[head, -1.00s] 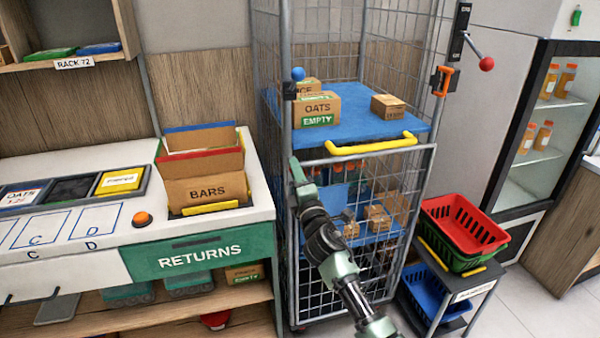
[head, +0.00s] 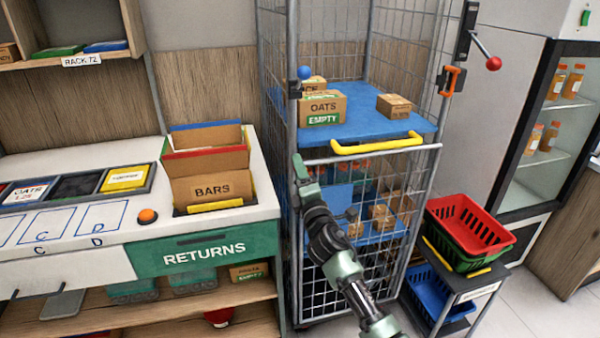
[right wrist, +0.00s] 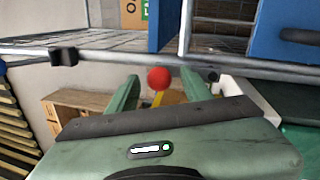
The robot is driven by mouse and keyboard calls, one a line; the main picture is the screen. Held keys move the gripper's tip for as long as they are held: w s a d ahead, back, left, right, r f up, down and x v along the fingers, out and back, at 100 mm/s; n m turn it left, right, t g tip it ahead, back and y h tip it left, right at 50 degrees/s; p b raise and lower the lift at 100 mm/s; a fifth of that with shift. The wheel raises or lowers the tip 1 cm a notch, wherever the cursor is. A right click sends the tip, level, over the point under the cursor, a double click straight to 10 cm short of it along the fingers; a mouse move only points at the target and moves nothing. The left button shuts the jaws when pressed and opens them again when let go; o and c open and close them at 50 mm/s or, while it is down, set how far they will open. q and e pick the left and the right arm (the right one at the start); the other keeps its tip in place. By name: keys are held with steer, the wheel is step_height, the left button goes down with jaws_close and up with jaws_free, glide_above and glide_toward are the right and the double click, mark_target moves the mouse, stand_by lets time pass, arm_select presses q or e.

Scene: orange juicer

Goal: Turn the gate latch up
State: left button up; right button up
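My right gripper (head: 298,165) is at the cage's left front post, level with the gate's top. In the right wrist view, a red ball knob (right wrist: 159,78) sits between its two open green fingers (right wrist: 159,80), with a yellow part (right wrist: 176,95) behind it. I cannot tell whether the fingers touch the knob. The gripper hides this knob in the head view. An orange latch-like piece (head: 453,80) is on the right post. My left gripper is out of view.
A blue ball (head: 304,72) and black clamp (head: 294,89) are higher on the left post. A red-ball lever (head: 493,63) juts out at upper right. The returns counter (head: 204,252) stands close on the left, stacked baskets (head: 470,228) on the right.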

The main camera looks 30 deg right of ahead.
steer(key=b+v, duration=0.1)
steer(key=v, duration=0.7)
steer(key=shift+w+f, duration=0.1)
steer(key=shift+w, duration=0.05)
